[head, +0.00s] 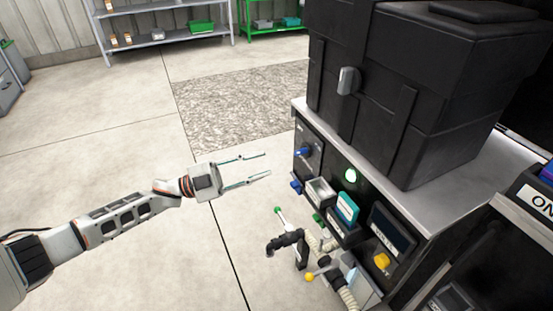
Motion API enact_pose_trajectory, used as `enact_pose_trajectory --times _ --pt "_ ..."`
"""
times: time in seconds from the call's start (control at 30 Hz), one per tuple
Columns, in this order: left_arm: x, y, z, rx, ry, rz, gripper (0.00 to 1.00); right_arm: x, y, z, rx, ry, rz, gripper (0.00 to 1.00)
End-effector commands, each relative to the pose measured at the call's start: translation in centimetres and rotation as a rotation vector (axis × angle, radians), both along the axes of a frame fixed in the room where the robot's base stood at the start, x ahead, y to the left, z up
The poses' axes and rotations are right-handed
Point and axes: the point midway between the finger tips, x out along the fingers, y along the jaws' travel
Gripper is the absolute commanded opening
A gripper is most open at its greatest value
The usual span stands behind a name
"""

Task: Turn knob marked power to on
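The panel (326,165) on the front of the machine at right carries a blue knob (304,151) near its left end and a yellow knob (381,260) lower right. A lit green lamp (350,175) sits between them. The lettering by these knobs is too small to read, so I cannot tell which is marked power. My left gripper (267,164) is open and empty, its two fingers apart and pointing right toward the panel, a short way left of the blue knob in the picture. My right gripper is not in view.
A black tote (430,95) stands on the machine's grey top (455,205). Pipes and valves with green and yellow handles (300,245) stick out below the panel. Shelves (165,45) stand at the back; the left floor is clear.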

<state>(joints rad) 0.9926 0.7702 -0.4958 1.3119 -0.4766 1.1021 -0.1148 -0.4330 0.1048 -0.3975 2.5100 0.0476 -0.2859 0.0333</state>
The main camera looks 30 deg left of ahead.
Motion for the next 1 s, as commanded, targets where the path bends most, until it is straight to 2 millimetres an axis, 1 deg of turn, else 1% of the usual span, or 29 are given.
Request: enact_pose_trajectory --times 0.03,0.1,0.27,0.83,0.87,0.93,0.97,1.0 --pt "-0.5 0.7 -0.3 0.001 0.002 0.001 0.27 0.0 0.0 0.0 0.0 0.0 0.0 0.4" --pt "-1.0 1.4 -0.6 0.002 0.001 0.001 0.27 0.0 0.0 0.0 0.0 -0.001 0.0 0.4" --pt "-1.6 2.3 -0.8 0.0 0.001 0.001 0.27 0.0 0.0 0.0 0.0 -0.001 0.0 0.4" --pt "-1.8 2.5 -0.8 0.0 -0.001 -0.001 0.27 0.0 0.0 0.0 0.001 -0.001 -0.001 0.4" --pt "-1.7 2.5 -0.7 0.0 -0.002 0.0 0.27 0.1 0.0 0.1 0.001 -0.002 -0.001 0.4" --pt "-1.5 2.5 0.5 0.0 -0.017 0.0 0.27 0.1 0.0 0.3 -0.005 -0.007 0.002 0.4" --pt "-1.4 2.5 1.5 0.0 -0.028 -0.001 0.27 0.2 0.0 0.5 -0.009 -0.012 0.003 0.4" --pt "-1.1 2.5 3.2 0.0 -0.049 0.0 0.27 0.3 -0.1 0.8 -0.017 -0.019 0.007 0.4"
